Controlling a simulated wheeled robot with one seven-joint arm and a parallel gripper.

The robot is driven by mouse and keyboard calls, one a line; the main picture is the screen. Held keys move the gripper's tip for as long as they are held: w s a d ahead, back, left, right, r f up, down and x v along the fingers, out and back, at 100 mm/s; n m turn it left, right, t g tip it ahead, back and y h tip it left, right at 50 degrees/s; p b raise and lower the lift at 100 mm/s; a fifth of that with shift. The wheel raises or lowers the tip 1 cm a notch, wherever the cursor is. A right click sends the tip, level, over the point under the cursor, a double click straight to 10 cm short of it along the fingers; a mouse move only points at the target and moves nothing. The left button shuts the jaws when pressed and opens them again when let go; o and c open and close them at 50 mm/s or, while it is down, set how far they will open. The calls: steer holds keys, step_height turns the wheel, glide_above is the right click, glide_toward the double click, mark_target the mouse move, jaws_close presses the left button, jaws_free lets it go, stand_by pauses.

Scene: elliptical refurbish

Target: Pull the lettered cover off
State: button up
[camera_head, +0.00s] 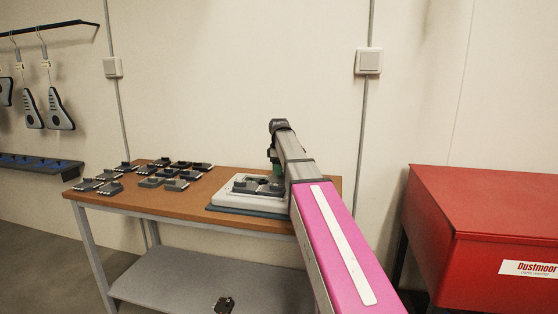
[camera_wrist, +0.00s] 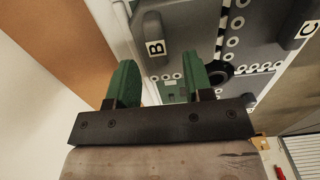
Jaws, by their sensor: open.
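A grey cover lettered B (camera_wrist: 188,28), with a raised ridge, lies on the unit in the wrist view. Another cover lettered C (camera_wrist: 268,38) is to its right, partly cut off by the frame. My gripper (camera_wrist: 159,60) is open, its two green fingers apart and nothing between them. The B label shows just beyond the gap between the fingertips; I cannot tell whether they touch the cover. In the head view the white unit (camera_head: 228,197) with dark covers sits on the table, and my arm hides its right side and most of my gripper.
Several dark modules (camera_head: 150,182) stand on the left of the brown table (camera_head: 140,205). Another dark module (camera_head: 223,305) lies on the lower shelf (camera_head: 190,280). A red bin (camera_head: 470,215) stands at the right. Tools (camera_head: 58,108) hang from a wall rail.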

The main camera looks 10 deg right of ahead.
steer(key=shift+f, duration=0.75)
steer(key=shift+c, duration=0.3)
jaws_close()
stand_by(1.2)
